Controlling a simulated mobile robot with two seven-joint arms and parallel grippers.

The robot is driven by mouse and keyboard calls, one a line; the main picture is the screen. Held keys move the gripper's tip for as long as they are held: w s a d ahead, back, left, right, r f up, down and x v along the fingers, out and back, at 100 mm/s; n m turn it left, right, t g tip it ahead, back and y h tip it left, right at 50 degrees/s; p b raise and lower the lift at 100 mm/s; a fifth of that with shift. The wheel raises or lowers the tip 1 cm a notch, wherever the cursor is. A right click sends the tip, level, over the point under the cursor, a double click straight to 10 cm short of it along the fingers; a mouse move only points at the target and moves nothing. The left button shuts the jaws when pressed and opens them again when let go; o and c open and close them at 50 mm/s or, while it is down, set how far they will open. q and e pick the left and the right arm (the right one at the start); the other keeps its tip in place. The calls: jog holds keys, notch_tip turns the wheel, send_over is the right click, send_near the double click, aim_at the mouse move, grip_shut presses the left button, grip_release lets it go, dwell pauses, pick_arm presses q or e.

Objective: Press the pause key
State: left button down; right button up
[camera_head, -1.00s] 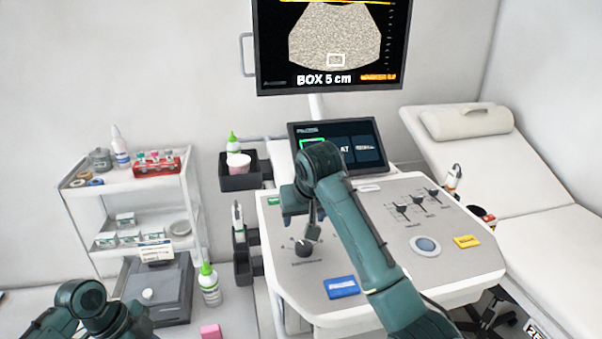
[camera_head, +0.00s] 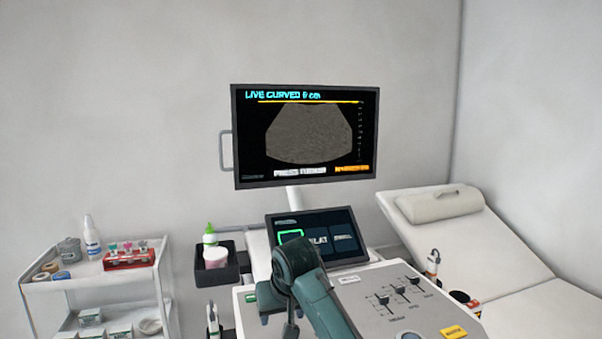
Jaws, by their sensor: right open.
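The ultrasound console panel (camera_head: 366,306) fills the lower middle. A yellow key (camera_head: 453,332) sits at its lower right, beside a round button (camera_head: 408,336) cut by the frame edge. A small green key (camera_head: 250,297) is at its left and a pale key (camera_head: 349,279) at its back. I cannot read which one is the pause key. My right gripper (camera_head: 291,331) is open, pointing down over the left part of the panel; its tips are near the bottom edge. Contact cannot be told. The monitor (camera_head: 306,180) shows a scan headed "LIVE CURVED". My left gripper is out of view.
A touch screen (camera_head: 345,238) stands behind my right arm. Sliders (camera_head: 385,298) rise from the panel's right. A holder (camera_head: 232,273) with a green-capped bottle is at the left. A supply cart (camera_head: 45,296) stands far left, an examination couch (camera_head: 480,245) right.

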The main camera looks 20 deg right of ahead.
jog(key=shift+r, duration=0.25)
jog(key=shift+c, duration=1.3)
jog(key=shift+a+r+n, duration=0.2)
jog(key=shift+a+r, duration=0.15)
jog(key=shift+r, duration=0.25)
jog(key=shift+a+r+n, duration=0.2)
jog(key=shift+a+r, duration=0.1)
jog(key=shift+r, duration=0.3)
jog(key=c, duration=0.3)
jog(key=shift+s+a+r+n+y, duration=0.2)
jog(key=shift+s+r+n, duration=0.1)
jog(key=shift+s, duration=0.15)
jog(key=shift+s+a+r+n+y, duration=0.1)
jog(key=shift+s+r+n+y, duration=0.1)
jog(key=shift+s+r, duration=0.15)
jog(key=c, duration=0.3)
jog(key=s+d+f+g, duration=0.1)
jog(key=s+d+g, duration=0.1)
jog(key=s, duration=0.1)
jog(key=s+d+f+m+g, duration=0.1)
jog(key=s+d+g, duration=0.1)
jog(key=s, duration=0.1)
jog(key=s+d+f+g, duration=0.1)
jog(key=s+d+f, duration=0.1)
jog(key=s+d, duration=0.1)
jog(key=shift+s+m+g+h, duration=0.4)
grip_shut()
jog(key=shift+f, duration=3.5)
jog(key=shift+s, duration=0.1)
